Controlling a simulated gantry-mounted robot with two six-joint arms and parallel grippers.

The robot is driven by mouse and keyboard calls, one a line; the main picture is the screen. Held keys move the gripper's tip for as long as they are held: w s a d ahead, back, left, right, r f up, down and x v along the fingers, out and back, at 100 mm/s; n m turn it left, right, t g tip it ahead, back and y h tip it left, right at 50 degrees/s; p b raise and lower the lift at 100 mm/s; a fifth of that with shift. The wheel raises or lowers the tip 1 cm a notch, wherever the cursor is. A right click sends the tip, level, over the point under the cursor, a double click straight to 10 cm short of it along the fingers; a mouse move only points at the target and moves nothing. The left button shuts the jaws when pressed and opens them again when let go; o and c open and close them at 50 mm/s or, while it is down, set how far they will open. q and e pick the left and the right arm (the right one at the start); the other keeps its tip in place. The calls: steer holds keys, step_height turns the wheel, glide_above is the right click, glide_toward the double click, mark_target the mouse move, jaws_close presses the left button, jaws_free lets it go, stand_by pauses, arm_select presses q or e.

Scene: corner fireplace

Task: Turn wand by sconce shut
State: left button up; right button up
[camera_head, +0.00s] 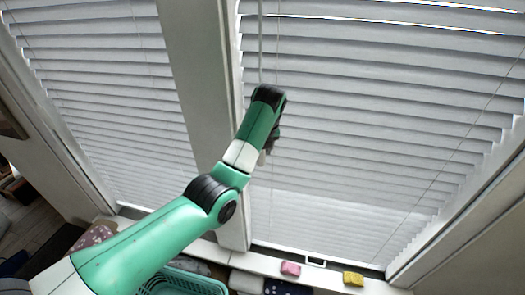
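A thin pale wand (260,42) hangs along the left side of the right window blind (380,120). Its lower part passes behind my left arm. The blind's slats look mostly closed, with bright gaps near the top right. My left arm comes in from the lower left and reaches up to the blind at the wand. Only a dark bit of my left gripper (271,140) shows beside the forearm, so I cannot tell whether its fingers hold the wand. No sconce is in view. My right gripper is not in view.
A second blind (100,90) covers the left window, with a white post (198,70) between the two. On the sill lie a pink sponge (290,268) and a yellow sponge (353,278). A green basket (185,282) stands below.

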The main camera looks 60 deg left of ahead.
arm_select(q)
jaws_close()
steer(key=shift+n, duration=0.4)
steer(key=shift+s+r+n+g, duration=0.15)
steer(key=shift+n+g, duration=0.4)
steer(key=shift+n, duration=0.65)
steer(key=shift+s+f+n+g, duration=0.15)
steer(key=shift+n+g, duration=0.4)
steer(key=shift+n, duration=0.65)
steer(key=shift+o, duration=1)
jaws_free()
steer(key=shift+r, duration=0.1)
